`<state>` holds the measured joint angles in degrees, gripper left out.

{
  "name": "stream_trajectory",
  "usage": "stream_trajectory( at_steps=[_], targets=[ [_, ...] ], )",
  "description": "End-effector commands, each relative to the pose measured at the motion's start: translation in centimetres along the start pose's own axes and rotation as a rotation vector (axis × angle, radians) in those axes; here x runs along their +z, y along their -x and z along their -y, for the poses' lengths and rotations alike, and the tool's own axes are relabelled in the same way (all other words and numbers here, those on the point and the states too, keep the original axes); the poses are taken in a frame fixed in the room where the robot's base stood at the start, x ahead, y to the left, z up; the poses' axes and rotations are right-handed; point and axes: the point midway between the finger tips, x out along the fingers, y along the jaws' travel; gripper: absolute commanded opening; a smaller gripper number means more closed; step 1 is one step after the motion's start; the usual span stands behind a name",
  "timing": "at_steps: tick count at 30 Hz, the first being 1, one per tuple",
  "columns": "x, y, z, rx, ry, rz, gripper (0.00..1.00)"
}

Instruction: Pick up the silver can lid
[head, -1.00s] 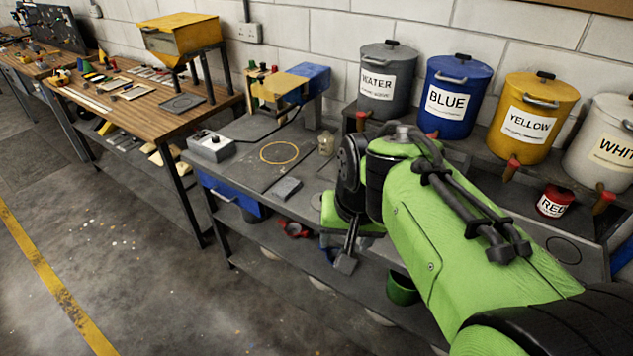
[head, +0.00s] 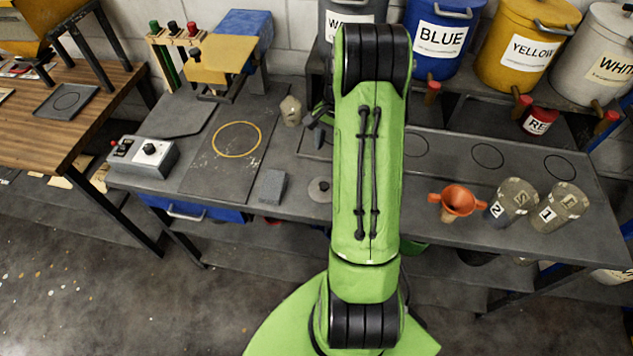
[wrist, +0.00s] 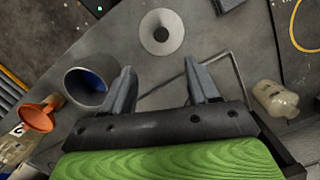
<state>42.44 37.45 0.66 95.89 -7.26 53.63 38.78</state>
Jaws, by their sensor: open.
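The silver can lid (head: 319,190) lies flat on the grey workbench near its front edge, just left of my green arm in the head view. It is a small pale grey disc with a darker centre. In the wrist view the lid (wrist: 162,31) is at the top middle, beyond my fingertips and apart from them. My gripper (wrist: 160,84) is open and empty, with its two fingers above the bench. In the head view my arm mostly hides the gripper.
A grey can (wrist: 90,86) with blue inside stands close to my left finger. A grey block (head: 273,186) and a beige bottle (head: 291,110) are near the lid. Paint drums (head: 440,40) line the back.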

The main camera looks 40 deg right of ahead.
Motion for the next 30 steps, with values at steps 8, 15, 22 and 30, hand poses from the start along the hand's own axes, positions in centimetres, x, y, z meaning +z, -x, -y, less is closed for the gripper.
stream_trajectory(
  at_steps=[8, 15, 22, 30],
  targets=[
    [0.1, -7.0, 0.0, 0.004, 0.002, 0.004, 0.60],
    [0.2, -10.2, 0.2, 0.003, 0.004, 0.004, 0.60],
    [0.1, -13.7, 0.4, 0.002, 0.004, 0.002, 0.60],
    [0.0, -13.8, 0.4, 0.001, 0.004, 0.000, 0.51]
  ],
)
